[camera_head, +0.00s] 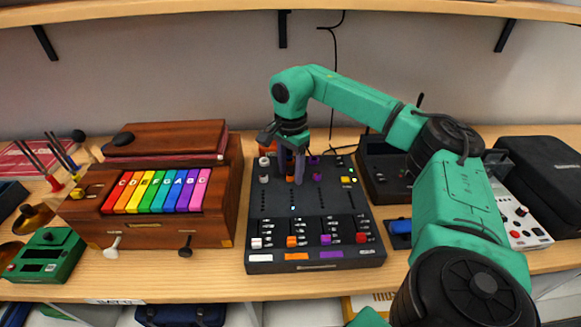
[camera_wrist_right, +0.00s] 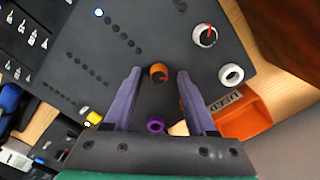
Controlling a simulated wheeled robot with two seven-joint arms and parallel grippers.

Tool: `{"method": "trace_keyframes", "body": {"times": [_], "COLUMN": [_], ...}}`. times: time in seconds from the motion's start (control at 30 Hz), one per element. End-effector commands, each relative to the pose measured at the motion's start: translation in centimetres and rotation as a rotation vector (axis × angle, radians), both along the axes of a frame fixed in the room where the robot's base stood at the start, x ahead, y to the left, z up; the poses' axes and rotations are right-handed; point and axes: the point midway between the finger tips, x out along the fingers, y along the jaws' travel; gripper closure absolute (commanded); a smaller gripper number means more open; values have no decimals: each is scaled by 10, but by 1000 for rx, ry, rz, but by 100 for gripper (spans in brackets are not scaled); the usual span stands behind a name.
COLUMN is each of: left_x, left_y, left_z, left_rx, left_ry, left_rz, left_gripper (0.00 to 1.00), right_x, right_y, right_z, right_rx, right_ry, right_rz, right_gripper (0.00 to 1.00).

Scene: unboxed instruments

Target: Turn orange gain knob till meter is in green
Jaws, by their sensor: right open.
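The dark mixer (camera_head: 260,228) lies on the bench, with white, orange, purple and red fader caps. My right gripper (camera_head: 291,172) points down over its upper part and hides the orange gain knob in the head view. In the right wrist view the orange gain knob (camera_wrist_right: 158,73) sits between the two purple fingers of the open right gripper (camera_wrist_right: 160,74), with gaps on both sides. The orange meter column is dark except for one blue light (camera_head: 292,208) at its end far from the knob; it shows in the wrist view too (camera_wrist_right: 99,12). My left gripper is out of view.
White knobs (camera_wrist_right: 204,35) and a purple knob (camera_wrist_right: 155,125) flank the orange one. An orange tray (camera_wrist_right: 245,117) lies behind the mixer. A wooden instrument with coloured keys (camera_head: 128,160) stands left; a black device (camera_head: 385,170) stands right. A shelf runs above.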

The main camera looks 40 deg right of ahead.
Motion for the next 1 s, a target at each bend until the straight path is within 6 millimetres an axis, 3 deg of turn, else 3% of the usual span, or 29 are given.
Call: {"method": "trace_keyframes", "body": {"times": [0.13, 0.17, 0.2, 0.3, 0.67, 1.0], "left_x": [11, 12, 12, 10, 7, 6], "left_y": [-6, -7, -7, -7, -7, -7], "left_z": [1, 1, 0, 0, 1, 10], "left_rx": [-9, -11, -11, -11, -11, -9], "left_ry": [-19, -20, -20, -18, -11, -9], "left_rz": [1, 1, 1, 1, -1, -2], "left_gripper": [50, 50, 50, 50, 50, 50], "right_x": [0, 0, 0, 0, 0, 0], "right_y": [0, 0, 0, 0, 0, 0], "right_z": [0, 0, 0, 0, 0, 1], "right_rx": [0, 0, 0, 0, -1, -2], "right_ry": [-1, -1, -1, 0, 1, 4], "right_rz": [0, 0, 0, 0, -27, -208], "right_gripper": [44, 51, 66, 100, 100, 100]}}
